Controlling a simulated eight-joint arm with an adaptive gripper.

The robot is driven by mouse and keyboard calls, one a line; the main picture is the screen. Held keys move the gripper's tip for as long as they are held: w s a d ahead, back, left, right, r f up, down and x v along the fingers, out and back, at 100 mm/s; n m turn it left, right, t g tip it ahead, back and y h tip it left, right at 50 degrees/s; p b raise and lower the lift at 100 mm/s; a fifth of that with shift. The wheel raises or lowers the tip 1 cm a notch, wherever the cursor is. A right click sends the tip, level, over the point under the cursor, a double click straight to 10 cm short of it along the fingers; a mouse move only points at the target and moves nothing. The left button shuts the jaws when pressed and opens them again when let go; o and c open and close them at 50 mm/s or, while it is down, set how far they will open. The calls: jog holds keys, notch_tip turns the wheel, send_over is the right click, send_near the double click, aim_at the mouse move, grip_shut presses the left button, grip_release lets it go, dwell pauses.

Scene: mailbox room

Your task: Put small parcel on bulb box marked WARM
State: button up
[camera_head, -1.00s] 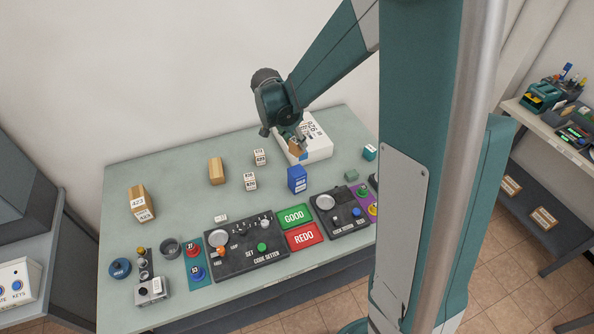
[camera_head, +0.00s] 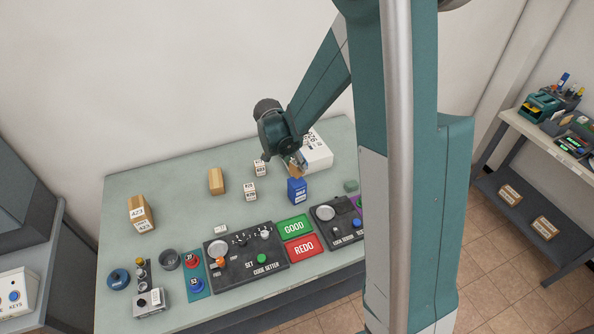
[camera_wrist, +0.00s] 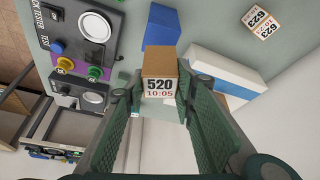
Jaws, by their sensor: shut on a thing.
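My gripper (camera_head: 296,165) is shut on a small brown parcel (camera_wrist: 160,61) with a white label reading 520 and 10:05. It holds the parcel just behind a dark blue box (camera_head: 297,191), in front of a large white box (camera_head: 317,155). The blue box (camera_wrist: 162,25) also shows in the wrist view, close beyond the parcel. It has a white mark on its front that I cannot read. I cannot read WARM on any box. Whether the parcel touches anything below is not clear.
Small white-labelled boxes (camera_head: 249,192) stand left of the blue box. Farther left are a plain wooden block (camera_head: 216,181) and labelled brown blocks (camera_head: 140,214). Green GOOD (camera_head: 294,227) and red REDO (camera_head: 304,246) pads and a dark control panel (camera_head: 246,255) lie in front.

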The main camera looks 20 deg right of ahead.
aim_at(297, 170)
jog(key=shift+f, duration=0.1)
jog(key=shift+f, duration=2)
jog(key=shift+f, duration=0.15)
jog(key=o, duration=0.9)
jog(key=shift+r, duration=0.25)
jog(key=shift+v, duration=5.9)
jog(key=shift+a, duration=0.1)
jog(key=shift+s, duration=0.1)
